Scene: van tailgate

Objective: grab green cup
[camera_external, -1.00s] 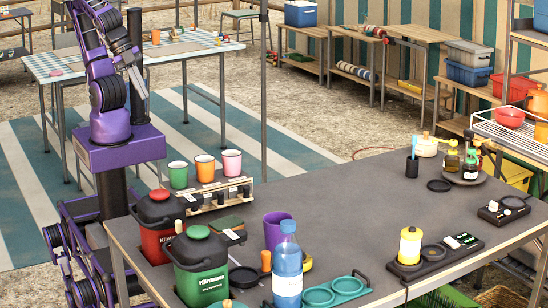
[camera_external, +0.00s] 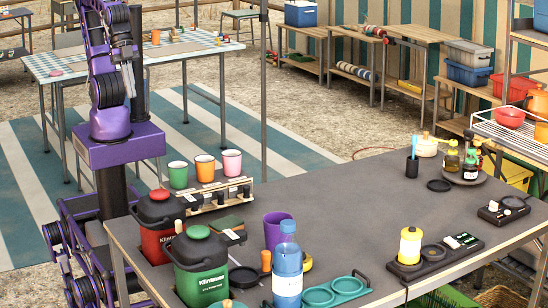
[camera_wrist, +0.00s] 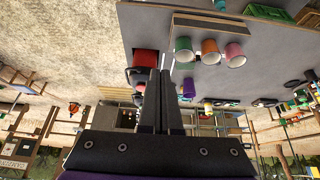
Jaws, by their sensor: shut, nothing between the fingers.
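The green cup (camera_external: 178,175) stands upright at the left end of a row of three cups, with an orange cup (camera_external: 205,168) and a pink cup (camera_external: 232,163) to its right. The row is at the table's far left edge, by a wooden rack. In the wrist view the green cup (camera_wrist: 183,50) shows upper middle, with its open rim facing down in the picture. My gripper (camera_wrist: 161,72) is shut and empty. Its fingertips point up in that view, apart from the cup and below left of it.
The wooden rack (camera_external: 218,196) stands right in front of the cups. A red canister (camera_external: 158,241), a green canister (camera_external: 200,275), a purple cup (camera_external: 277,229) and a blue bottle (camera_external: 287,275) stand nearer. The grey table's (camera_external: 350,200) middle is clear.

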